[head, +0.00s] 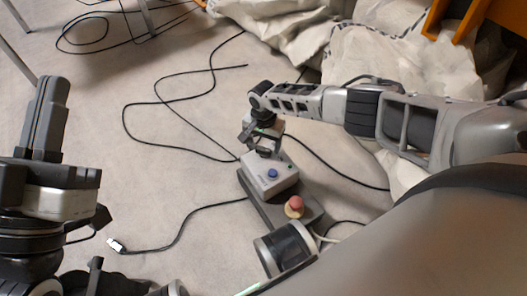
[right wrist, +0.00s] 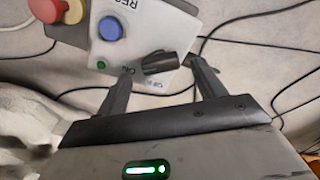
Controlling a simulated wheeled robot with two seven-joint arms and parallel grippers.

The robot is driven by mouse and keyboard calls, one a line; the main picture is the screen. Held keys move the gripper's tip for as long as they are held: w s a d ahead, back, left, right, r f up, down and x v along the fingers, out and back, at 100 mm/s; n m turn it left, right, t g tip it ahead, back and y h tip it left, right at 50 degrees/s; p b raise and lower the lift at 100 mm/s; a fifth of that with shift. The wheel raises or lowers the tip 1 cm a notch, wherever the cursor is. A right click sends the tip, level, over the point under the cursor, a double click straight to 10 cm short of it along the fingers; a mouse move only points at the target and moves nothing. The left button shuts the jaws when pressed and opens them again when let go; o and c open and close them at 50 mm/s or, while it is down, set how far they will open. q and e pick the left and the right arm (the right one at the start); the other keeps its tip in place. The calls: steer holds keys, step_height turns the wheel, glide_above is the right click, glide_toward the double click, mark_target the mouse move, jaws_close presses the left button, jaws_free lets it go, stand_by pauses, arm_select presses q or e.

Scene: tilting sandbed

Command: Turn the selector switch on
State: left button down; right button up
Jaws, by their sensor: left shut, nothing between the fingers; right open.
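The selector switch (right wrist: 160,62) is a black knob on the light grey control box (right wrist: 150,30) in the right wrist view. Its handle lies roughly sideways in that picture, with small printed labels beside it. My right gripper (right wrist: 163,68) is open, with one finger on each side of the knob; I cannot tell whether either finger touches it. In the head view my right gripper (head: 262,142) is over the far end of the box (head: 262,184) and hides the switch. My left gripper (head: 101,218) is shut and empty at the left, away from the box.
A blue button (head: 272,173) and a small green light (right wrist: 102,65) are on the box. A red mushroom button (head: 295,203) on a yellow base stands nearer me. Black cables (head: 180,104) lie on the grey floor. White sacks (head: 350,60) lie at the back right.

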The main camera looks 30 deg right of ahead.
step_height(320, 180, down, 2)
steer(key=shift+f+b, duration=0.15)
steer(key=shift+b, duration=0.35)
arm_select(q)
steer(key=r+m+h, duration=0.1)
steer(key=s+r+m+h, duration=0.1)
steer(key=m, duration=0.1)
steer(key=r+m+h, duration=0.1)
steer(key=shift+s+d+m+h, duration=0.15)
steer(key=shift+s+m+h, duration=0.15)
arm_select(e)
steer(key=c, duration=1)
steer(key=shift+w+a+r+p, duration=0.1)
steer(key=shift+w+r+p, duration=0.1)
steer(key=shift+p, duration=0.1)
steer(key=shift+m+p, duration=0.35)
steer(key=shift+m, duration=0.15)
steer(key=shift+s+f, duration=0.1)
steer(key=shift+f, duration=0.05)
arm_select(q)
steer(key=f+n+y, duration=0.1)
steer(key=n, duration=0.1)
steer(key=w+f+n+y, duration=0.1)
steer(key=n+y, duration=0.1)
steer(key=shift+w+f, duration=0.2)
